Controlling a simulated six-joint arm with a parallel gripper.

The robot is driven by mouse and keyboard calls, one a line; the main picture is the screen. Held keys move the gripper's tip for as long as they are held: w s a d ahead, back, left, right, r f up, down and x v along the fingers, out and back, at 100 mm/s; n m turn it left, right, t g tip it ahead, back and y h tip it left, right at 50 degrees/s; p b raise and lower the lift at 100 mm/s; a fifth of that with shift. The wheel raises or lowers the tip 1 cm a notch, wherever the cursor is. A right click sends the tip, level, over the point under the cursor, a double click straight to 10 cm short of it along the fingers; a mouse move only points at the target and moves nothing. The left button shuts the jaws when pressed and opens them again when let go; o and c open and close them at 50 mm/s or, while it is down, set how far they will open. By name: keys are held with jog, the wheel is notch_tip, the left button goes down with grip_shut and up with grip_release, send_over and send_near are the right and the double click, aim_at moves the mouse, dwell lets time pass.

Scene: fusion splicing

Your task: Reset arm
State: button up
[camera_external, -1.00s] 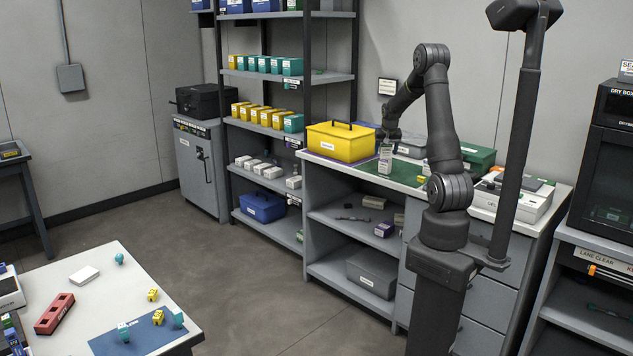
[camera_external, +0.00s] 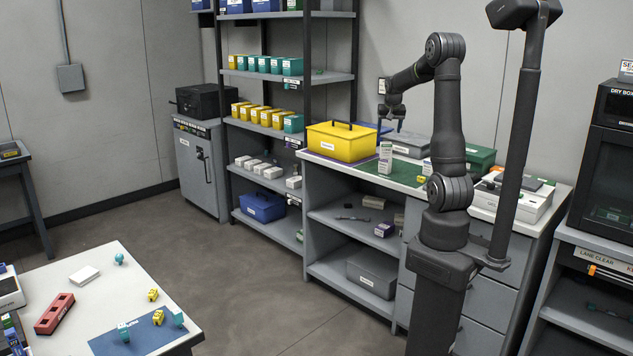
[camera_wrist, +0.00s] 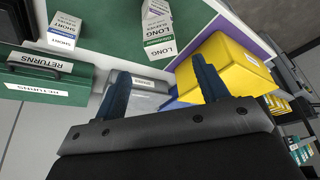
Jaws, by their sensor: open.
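My gripper (camera_external: 392,118) is open and empty, raised above the back workbench. In the wrist view my gripper (camera_wrist: 160,92) shows two dark blue fingers spread apart with nothing between them. A white and green carton (camera_external: 385,158) stands upright on the green mat, below my gripper and apart from it. In the wrist view this carton, labelled LONG (camera_wrist: 157,25), is at the top middle.
A yellow case (camera_external: 341,142) stands left of the mat. A grey box (camera_external: 408,145) and a green RETURNS box (camera_external: 480,158) stand at the back; the green box also shows in the wrist view (camera_wrist: 45,80). A SHORT carton (camera_wrist: 64,32) is on the mat. The space above the bench is clear.

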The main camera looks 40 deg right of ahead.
aim_at(386, 143)
dwell(0.3)
jog(key=x, duration=1.2)
jog(key=shift+f, duration=0.25)
jog(key=shift+r, duration=1.75)
jog(key=shift+f, duration=0.15)
